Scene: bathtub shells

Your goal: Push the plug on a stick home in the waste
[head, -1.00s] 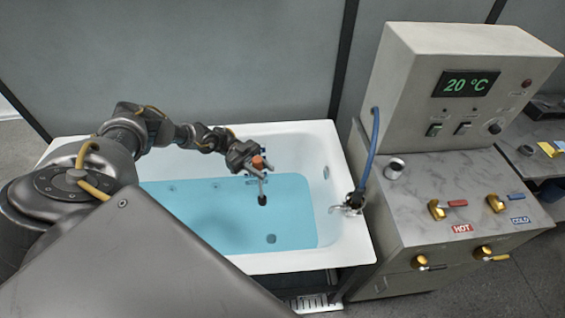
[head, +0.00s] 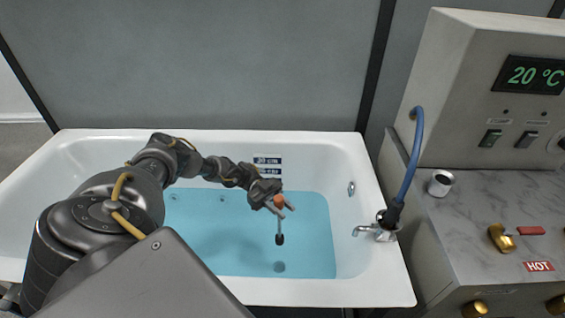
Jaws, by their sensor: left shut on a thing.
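My left gripper (head: 284,206) is shut on the plug on a stick (head: 279,226), near its orange knob. The stick hangs down from the jaws, close to upright, with the black plug at its lower end over the blue water. The waste (head: 279,266) shows as a dark round spot on the tub floor under the water, a little below the plug in the picture. The plug appears apart from the waste; its exact height over the water is hard to tell. My right gripper is not in view.
The white bathtub (head: 385,285) holds the water. At its right end are a tap (head: 368,231) and a blue hose (head: 411,160).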

